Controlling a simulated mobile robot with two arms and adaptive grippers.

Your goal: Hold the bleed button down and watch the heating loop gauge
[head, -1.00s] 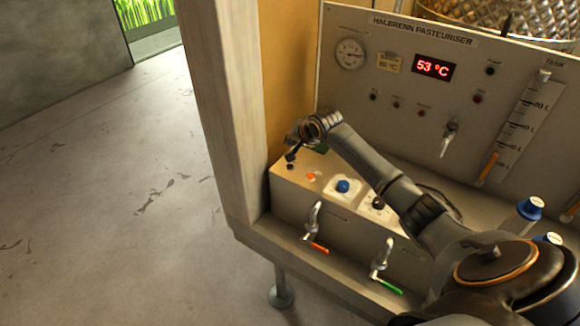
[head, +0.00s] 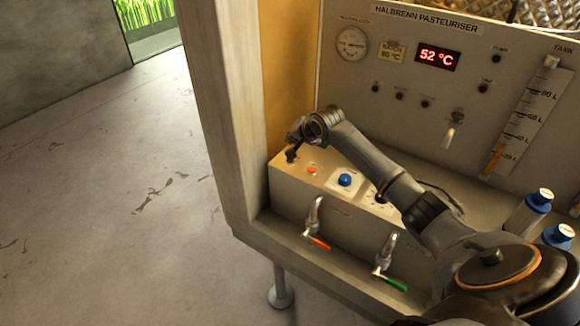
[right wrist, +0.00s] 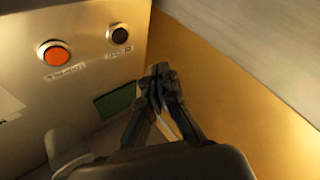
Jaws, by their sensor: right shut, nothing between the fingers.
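The heating loop gauge (head: 351,43) is a round white dial at the panel's upper left; its needle is too small to read. My right gripper (head: 291,156) is shut and empty over the left end of the control ledge. In the right wrist view its closed fingertips (right wrist: 160,72) show beside a black button (right wrist: 118,34), apart from it in the picture. That button's label is too blurred to read, so I cannot confirm it is the bleed button. An orange button (right wrist: 54,53) is left of it and also shows in the head view (head: 311,170). My left gripper is not in view.
A red display (head: 437,57) reads 52 °C. A blue knob (head: 345,180) sits right of the orange button. Two taps, with orange (head: 317,243) and green (head: 394,283) handles, stick out in front. A wooden post (head: 228,110) stands close left of the ledge.

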